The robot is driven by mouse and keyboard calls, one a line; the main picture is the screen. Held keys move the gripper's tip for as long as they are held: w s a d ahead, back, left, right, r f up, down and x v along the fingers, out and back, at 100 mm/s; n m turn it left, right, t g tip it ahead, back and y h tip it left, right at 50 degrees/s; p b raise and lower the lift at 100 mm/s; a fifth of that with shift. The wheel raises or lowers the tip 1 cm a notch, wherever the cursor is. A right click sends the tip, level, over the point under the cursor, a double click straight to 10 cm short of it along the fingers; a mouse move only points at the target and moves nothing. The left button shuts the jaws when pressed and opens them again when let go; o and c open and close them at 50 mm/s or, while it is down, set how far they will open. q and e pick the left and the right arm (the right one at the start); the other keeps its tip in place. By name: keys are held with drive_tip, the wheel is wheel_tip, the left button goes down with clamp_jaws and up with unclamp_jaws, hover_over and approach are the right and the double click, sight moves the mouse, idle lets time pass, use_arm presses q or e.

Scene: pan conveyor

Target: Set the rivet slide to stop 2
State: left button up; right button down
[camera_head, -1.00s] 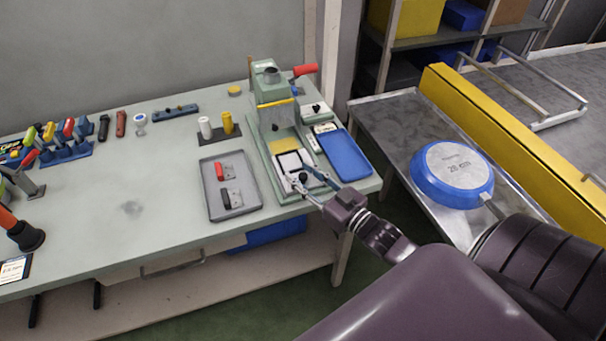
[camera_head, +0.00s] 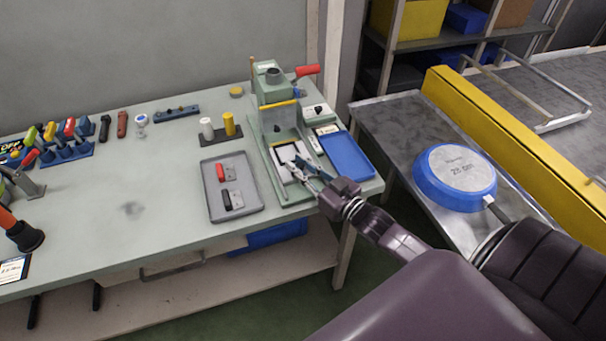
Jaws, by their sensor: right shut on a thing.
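The rivet press (camera_head: 272,92) is a green machine with a red lever at the back right of the workbench. The rivet slide (camera_head: 286,151), a pale plate with a dark edge, sits on the green bed in front of the press. My right gripper (camera_head: 298,164) reaches in from the lower right and is shut on the front part of the slide. Its fingers hide what exactly they grip. The stop marks are too small to read. My left gripper is not in view.
A grey tray (camera_head: 246,211) with red and black handled parts lies left of the press. A blue tray (camera_head: 346,155) lies to its right. A blue pan (camera_head: 457,177) rests upside down on the metal conveyor table (camera_head: 392,115). The bench's middle is clear.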

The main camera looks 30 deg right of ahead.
drive_tip(key=c, duration=1.8)
unclamp_jaws()
drive_tip(key=s+d, duration=0.2)
drive_tip(key=s, duration=1)
drive_tip(key=shift+w, duration=0.1)
